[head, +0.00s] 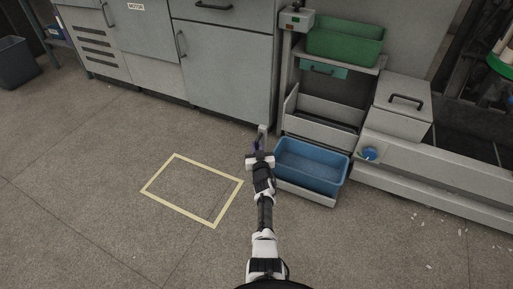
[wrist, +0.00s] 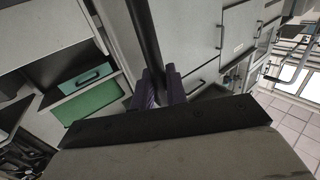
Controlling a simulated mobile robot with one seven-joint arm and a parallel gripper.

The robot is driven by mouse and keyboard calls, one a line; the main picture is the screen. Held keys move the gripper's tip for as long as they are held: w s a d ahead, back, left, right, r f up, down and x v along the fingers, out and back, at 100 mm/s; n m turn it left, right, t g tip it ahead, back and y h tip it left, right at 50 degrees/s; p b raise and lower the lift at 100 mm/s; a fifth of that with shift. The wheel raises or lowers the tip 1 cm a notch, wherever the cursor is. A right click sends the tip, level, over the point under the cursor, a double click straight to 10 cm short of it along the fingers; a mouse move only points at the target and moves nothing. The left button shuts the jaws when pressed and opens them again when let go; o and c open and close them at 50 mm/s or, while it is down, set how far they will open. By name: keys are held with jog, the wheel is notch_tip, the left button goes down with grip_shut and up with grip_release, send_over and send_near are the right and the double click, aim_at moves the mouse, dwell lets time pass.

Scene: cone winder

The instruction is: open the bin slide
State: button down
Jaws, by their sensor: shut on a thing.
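The blue bin (head: 312,170) sits in a low grey tray (head: 310,194) at the foot of the rack. A short upright grey piece (head: 262,134) stands at the tray's left. My gripper (head: 257,146) is at this piece, just left of the blue bin. In the wrist view its purple fingers (wrist: 159,88) are shut on a dark bar (wrist: 146,40) running up between them. How the bar joins the slide is hidden. The blue bin does not show in the wrist view.
Above are a green bin (head: 345,42) and a teal drawer front (head: 322,70). Grey cabinets (head: 222,70) stand behind left. A lidded grey box (head: 402,108) and a blue knob (head: 369,154) are at right. The floor around the yellow outline (head: 177,155) is clear.

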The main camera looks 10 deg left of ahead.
jog(key=shift+s+a+f, duration=0.15)
jog(key=shift+s, duration=0.1)
jog(key=c, duration=1.5)
grip_release()
jog(key=shift+r, duration=0.35)
notch_tip(320, 180, up, 20)
jog(key=p, duration=1.3)
jog(key=shift+f, duration=0.2)
